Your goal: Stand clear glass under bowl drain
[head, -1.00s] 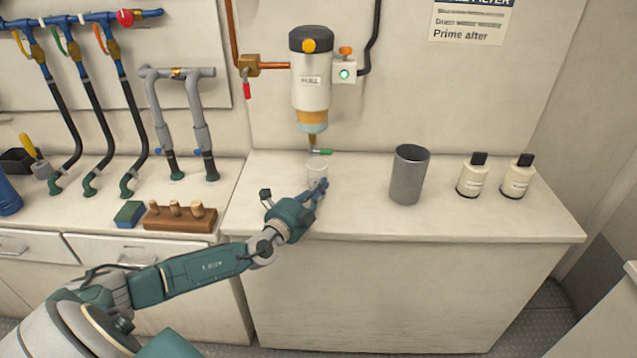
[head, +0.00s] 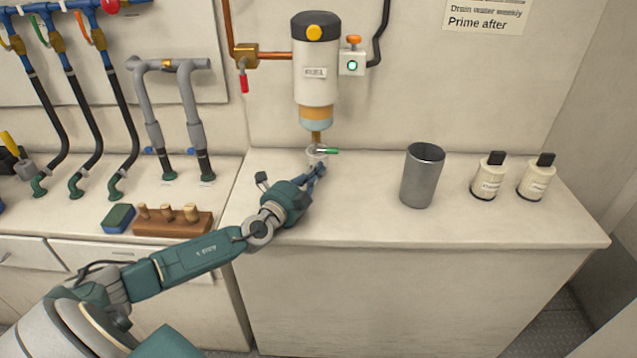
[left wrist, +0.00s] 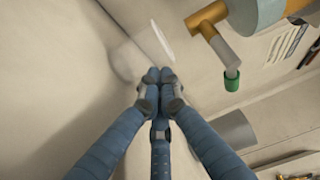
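The clear glass (head: 312,155) stands near the back of the counter, just below the drain valve (head: 317,141) of the filter bowl (head: 316,117). The green drain handle (head: 328,151) overlaps its rim in the head view. In the left wrist view its thin rim (left wrist: 163,40) shows faintly beyond my fingertips. My left gripper (head: 319,170) is on the near side of the glass, low over the counter. Its fingertips (left wrist: 160,76) are drawn together in front of the glass, not around it. Contact is hard to make out. My right gripper is out of view.
A grey tumbler (head: 422,176) stands to the right on the counter (head: 360,215), with two cream bottles (head: 488,178) beyond it. A wooden peg block (head: 172,221) and sponge (head: 118,218) lie to the left. The counter between glass and tumbler is clear.

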